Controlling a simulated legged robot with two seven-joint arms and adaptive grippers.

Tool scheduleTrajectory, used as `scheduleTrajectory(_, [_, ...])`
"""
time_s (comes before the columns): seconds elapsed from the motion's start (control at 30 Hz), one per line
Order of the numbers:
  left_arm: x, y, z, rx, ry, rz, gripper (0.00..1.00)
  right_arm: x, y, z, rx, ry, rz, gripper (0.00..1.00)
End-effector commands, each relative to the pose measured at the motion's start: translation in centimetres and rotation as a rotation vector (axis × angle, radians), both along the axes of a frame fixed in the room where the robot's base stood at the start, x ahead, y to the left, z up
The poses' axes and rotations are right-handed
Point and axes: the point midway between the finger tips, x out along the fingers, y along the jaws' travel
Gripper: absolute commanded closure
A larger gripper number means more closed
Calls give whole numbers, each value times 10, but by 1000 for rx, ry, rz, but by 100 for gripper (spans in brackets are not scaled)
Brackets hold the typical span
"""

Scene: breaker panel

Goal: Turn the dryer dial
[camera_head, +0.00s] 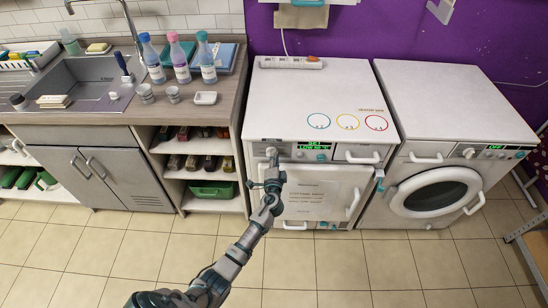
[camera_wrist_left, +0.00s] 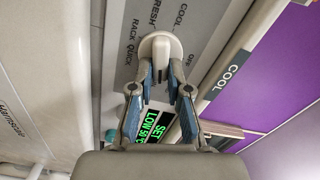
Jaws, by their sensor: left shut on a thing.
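The left white machine (camera_head: 310,106) has a control strip along its top front edge. Its pale dial (camera_head: 271,151) is at the left end of that strip, beside a green display (camera_head: 321,146) reading SET and LOW 50. My left gripper (camera_head: 272,172) is at the dial. In the left wrist view the dial (camera_wrist_left: 160,46) sits between the two blue-padded fingers (camera_wrist_left: 161,82), which are closed on its grip. Labels including COOL, OFF, FRESH and RACK QUICK surround the dial. My right gripper is not in view.
A second white machine (camera_head: 455,100) with a round door (camera_head: 435,192) stands to the right. A counter (camera_head: 120,97) with a sink and several bottles is at the left, above open shelves. A metal-framed table (camera_head: 530,225) is at the right edge. The tiled floor in front is clear.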

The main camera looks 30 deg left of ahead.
Motion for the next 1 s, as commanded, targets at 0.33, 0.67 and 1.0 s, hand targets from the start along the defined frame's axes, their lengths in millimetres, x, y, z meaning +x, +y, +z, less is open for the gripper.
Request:
scheduleTrajectory(0.33, [0,-1,-4,77,54,-2,100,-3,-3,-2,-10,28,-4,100])
scheduleTrajectory(0.67, [0,-1,-5,83,58,-3,100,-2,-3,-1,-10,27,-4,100])
scheduleTrajectory(1.0, [-1,-1,-3,83,55,-2,58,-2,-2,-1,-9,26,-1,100])
